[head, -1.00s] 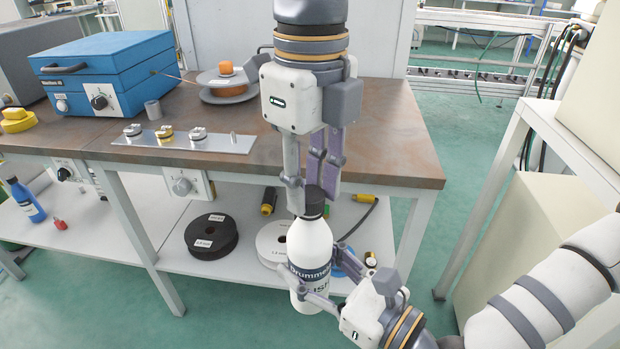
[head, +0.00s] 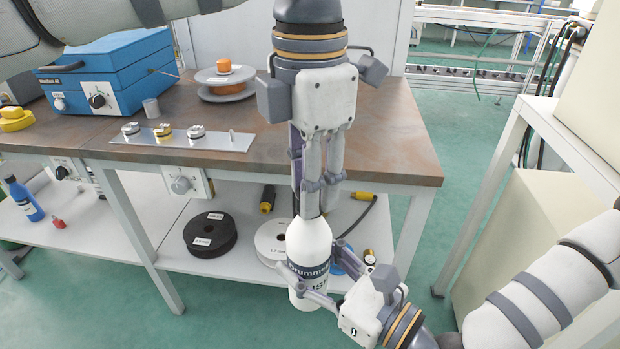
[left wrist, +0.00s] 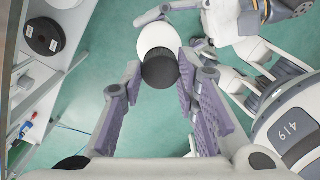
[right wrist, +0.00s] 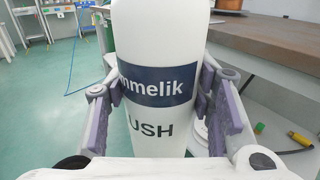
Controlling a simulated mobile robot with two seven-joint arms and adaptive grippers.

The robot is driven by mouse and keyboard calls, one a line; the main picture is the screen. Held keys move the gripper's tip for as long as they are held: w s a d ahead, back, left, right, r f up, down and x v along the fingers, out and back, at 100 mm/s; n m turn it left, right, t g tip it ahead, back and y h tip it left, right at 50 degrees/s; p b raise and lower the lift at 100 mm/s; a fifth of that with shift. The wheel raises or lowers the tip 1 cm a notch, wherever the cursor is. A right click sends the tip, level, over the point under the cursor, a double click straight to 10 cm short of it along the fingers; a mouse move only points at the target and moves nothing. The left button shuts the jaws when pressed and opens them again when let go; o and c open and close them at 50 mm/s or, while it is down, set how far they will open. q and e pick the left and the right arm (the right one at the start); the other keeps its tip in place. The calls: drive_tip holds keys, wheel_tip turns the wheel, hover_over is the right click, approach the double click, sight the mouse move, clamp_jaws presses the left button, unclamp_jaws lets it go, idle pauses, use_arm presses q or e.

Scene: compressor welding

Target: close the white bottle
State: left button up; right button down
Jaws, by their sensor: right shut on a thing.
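The white bottle (head: 309,243) stands upright in the air in front of the table, with a dark blue label band and a black cap (left wrist: 160,68) at its top. My right gripper (head: 322,283) is shut around the bottle body; its fingers flank the label in the right wrist view (right wrist: 158,110). My left gripper (head: 312,188) points straight down from above, its fingers on either side of the cap. In the left wrist view the fingers (left wrist: 158,82) look open, with small gaps beside the cap. How tightly the cap sits on the neck is hidden.
The brown-topped table (head: 385,140) stands behind the bottle, with a blue box (head: 110,75) and a metal plate of small parts (head: 185,138). Black (head: 209,236) and white spools lie on its lower shelf. A white rack (head: 500,185) is at right. Floor around the bottle is clear.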

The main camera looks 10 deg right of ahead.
use_arm(q)
drive_tip(key=o, duration=0.4)
drive_tip(key=shift+w, duration=0.1)
drive_tip(key=shift+r, duration=2.25)
drive_tip(key=shift+c, duration=0.3)
